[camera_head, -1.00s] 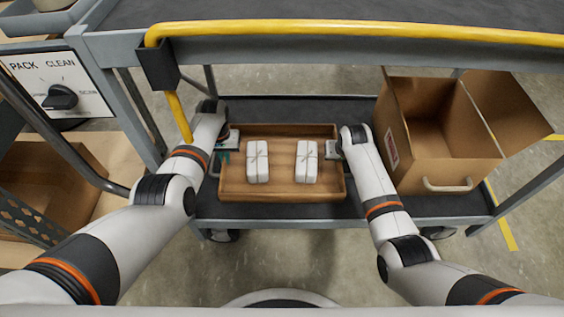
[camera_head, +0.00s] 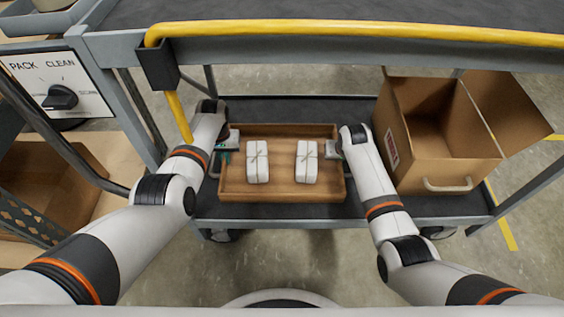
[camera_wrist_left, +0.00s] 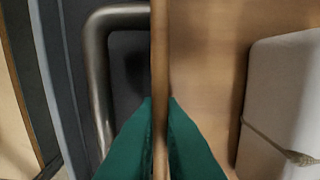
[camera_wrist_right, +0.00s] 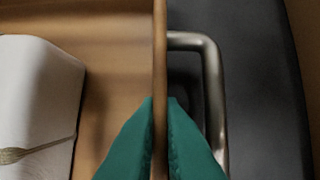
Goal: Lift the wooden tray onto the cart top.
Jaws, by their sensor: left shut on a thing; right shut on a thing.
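The wooden tray (camera_head: 283,188) is on the cart's dark lower shelf, level, with two white tied bundles (camera_head: 257,162) (camera_head: 307,162) in it. My left gripper (camera_head: 226,157) is at the tray's left side. In the left wrist view its green fingers (camera_wrist_left: 160,115) are shut on the tray's left wall, one finger on each side, beside a metal handle (camera_wrist_left: 97,60). My right gripper (camera_head: 333,150) is at the right side. In the right wrist view its fingers (camera_wrist_right: 160,115) are shut on the right wall, beside the other handle (camera_wrist_right: 215,85). The cart top (camera_head: 400,12) is above and behind a yellow rail.
An open cardboard box (camera_head: 440,130) stands on the lower shelf, close to my right arm. The yellow rail (camera_head: 350,30) runs along the cart top's front edge. A panel with a black knob (camera_head: 60,97) is at the left. The visible part of the cart top is clear.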

